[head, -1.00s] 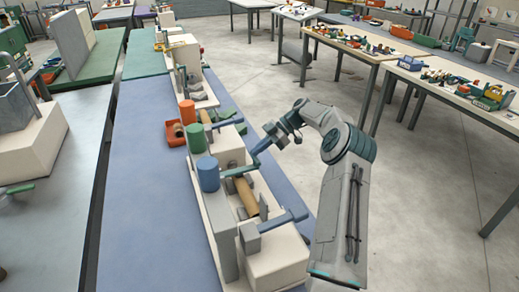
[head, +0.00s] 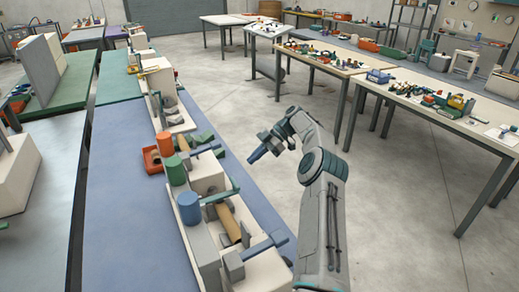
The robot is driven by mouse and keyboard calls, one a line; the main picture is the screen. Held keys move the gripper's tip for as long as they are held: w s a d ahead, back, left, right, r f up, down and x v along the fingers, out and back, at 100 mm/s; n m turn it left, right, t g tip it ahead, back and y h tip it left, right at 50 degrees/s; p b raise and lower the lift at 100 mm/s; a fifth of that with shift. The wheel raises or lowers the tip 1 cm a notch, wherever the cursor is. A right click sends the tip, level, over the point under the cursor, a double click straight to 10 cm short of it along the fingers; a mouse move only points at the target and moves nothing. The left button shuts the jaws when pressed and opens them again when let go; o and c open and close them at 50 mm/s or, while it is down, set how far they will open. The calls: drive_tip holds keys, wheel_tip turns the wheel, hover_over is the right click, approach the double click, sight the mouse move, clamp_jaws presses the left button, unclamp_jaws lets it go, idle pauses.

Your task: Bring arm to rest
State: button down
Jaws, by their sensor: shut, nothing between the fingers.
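My gripper (head: 256,155) is at the end of my raised, bent arm, right of the winder. It is shut, with nothing seen in it, and stands apart from the machine. The spiral winder (head: 208,232) stands on the blue bench top, with a cream body, a tan roll (head: 229,222) and a blue-handled lever (head: 264,246) at its near end.
The blue bench top (head: 127,210) is bare left of the winder. Tables with many small parts (head: 440,97) stand at the right. The concrete floor (head: 410,190) is open between them.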

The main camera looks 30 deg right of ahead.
drive_tip(key=shift+d+r+p, duration=0.35)
drive_tip(key=shift+d+r, duration=0.05)
drive_tip(key=shift+d, duration=0.15)
drive_tip(key=s+a+r+m+g+h, duration=0.1)
drive_tip(key=s+a+r+m+h, duration=0.2)
drive_tip(key=a+r, duration=0.75)
drive_tip(key=s+a+r+m+h, duration=0.4)
drive_tip(key=s+a+m+h, duration=0.1)
drive_tip(key=s+a, duration=0.35)
drive_tip(key=s+m+t+h, duration=0.1)
drive_tip(key=s+m, duration=0.2)
drive_tip(key=s, duration=0.6)
drive_tip(key=s+f+m+t+h, duration=0.1)
drive_tip(key=s+m, duration=0.3)
drive_tip(key=s, duration=0.5)
drive_tip(key=s+a+f+m+t+h, duration=0.1)
drive_tip(key=s+m+t, duration=0.2)
drive_tip(key=s, duration=0.5)
drive_tip(key=shift+s, duration=0.4)
